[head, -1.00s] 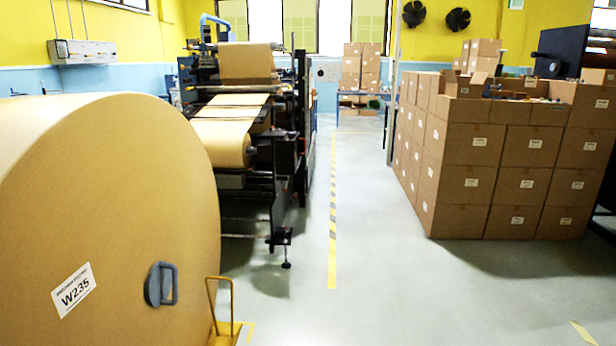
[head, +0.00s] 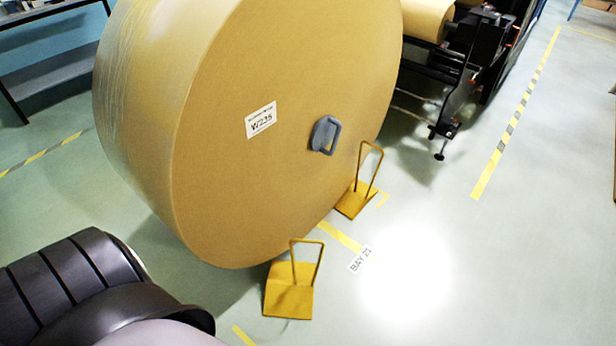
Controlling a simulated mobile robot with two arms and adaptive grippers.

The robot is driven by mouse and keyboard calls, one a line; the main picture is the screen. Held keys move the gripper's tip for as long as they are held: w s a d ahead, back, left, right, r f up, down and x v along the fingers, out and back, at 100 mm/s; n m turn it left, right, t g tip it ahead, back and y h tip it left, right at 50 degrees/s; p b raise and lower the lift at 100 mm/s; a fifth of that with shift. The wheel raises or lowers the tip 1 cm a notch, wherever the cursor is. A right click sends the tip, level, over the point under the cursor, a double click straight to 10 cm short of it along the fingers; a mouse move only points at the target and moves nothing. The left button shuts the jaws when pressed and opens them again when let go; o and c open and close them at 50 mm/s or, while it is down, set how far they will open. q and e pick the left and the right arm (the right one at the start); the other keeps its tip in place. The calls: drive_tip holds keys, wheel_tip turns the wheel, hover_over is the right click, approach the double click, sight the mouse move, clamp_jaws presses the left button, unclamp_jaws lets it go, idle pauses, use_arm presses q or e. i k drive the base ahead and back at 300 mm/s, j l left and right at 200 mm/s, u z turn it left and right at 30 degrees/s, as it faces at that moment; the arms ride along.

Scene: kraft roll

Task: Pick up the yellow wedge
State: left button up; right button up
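Two yellow wedges with upright loop handles show on the floor by the big kraft roll (head: 220,150). The near yellow wedge (head: 288,298) lies at the roll's lower front edge, in the lower middle of the view. The far yellow wedge (head: 352,204) lies to the right, against the roll's lower right side. The roll stands on its curved side, with a W235 label and a grey handle plug on its flat face. Neither of my grippers shows. A dark ribbed part of my own body fills the lower left corner.
A floor label reading BAY 21 (head: 360,259) and yellow tape lie between the wedges. A dark machine (head: 470,90) stands at upper right, beyond the roll. The floor at right is clear, with a striped line (head: 512,125). A bench (head: 60,60) is at upper left.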

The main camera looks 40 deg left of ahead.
sight(290, 294)
drive_tip(key=i+l+u, duration=0.15)
drive_tip(key=u, duration=0.2)
drive_tip(key=i+l+u, duration=0.1)
drive_tip(key=l+u, duration=0.4)
drive_tip(key=u, duration=0.15)
drive_tip(key=i, duration=0.05)
